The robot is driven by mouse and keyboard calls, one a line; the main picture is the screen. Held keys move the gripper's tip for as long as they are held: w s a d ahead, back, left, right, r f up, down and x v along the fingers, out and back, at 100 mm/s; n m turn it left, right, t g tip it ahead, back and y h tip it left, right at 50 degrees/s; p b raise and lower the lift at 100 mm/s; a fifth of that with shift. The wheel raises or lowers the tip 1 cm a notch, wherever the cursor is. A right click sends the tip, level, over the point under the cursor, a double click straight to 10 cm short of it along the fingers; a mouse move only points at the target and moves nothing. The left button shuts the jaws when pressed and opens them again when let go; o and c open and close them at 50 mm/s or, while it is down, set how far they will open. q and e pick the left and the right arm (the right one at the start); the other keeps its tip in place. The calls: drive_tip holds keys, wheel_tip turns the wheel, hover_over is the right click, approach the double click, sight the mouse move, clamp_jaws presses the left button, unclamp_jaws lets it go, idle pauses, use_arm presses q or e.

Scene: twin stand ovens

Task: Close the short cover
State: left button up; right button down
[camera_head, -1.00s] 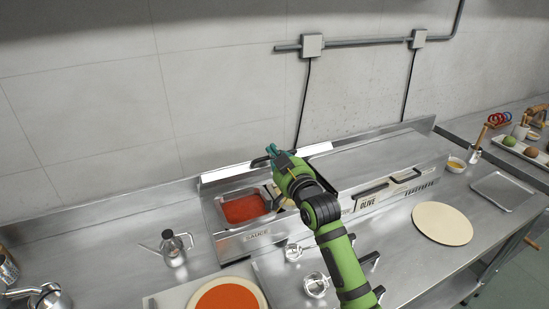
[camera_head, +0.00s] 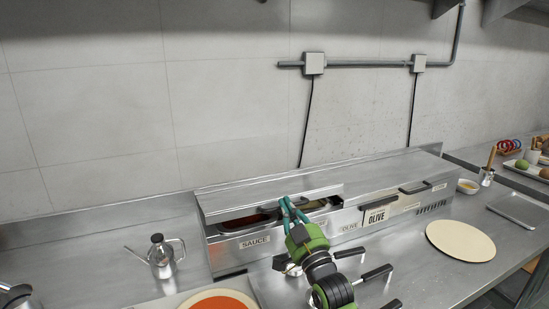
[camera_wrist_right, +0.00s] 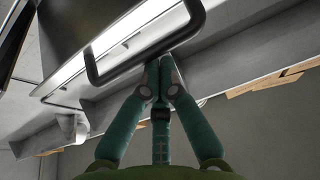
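The short cover (camera_head: 262,192) is a steel lid at the left end of the long steel topping unit. It lies tilted over the sauce bin, and a dark gap shows under its front edge. Red sauce (camera_head: 243,222) is partly visible in that gap, above the SAUCE label (camera_head: 255,242). My right gripper (camera_head: 285,203) is at the front edge of the cover. In the right wrist view its teal fingertips (camera_wrist_right: 165,60) are together, at a dark bar handle (camera_wrist_right: 145,52); nothing is clearly held between them. My left gripper is not in view.
The long cover (camera_head: 390,170) lies flat to the right, with dark handles in front. An oil can (camera_head: 162,256) stands left of the unit. A dough disc (camera_head: 460,240) lies at right, and a sauced pizza base (camera_head: 220,302) at the front edge of view.

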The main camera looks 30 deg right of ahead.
drive_tip(key=shift+s+f+b, duration=0.15)
drive_tip(key=shift+f+b, duration=0.25)
drive_tip(key=shift+f, duration=0.7)
drive_tip(key=shift+s+f+b, duration=0.15)
drive_tip(key=shift+f+b, duration=0.25)
drive_tip(key=shift+f, duration=0.7)
drive_tip(key=shift+r, duration=0.1)
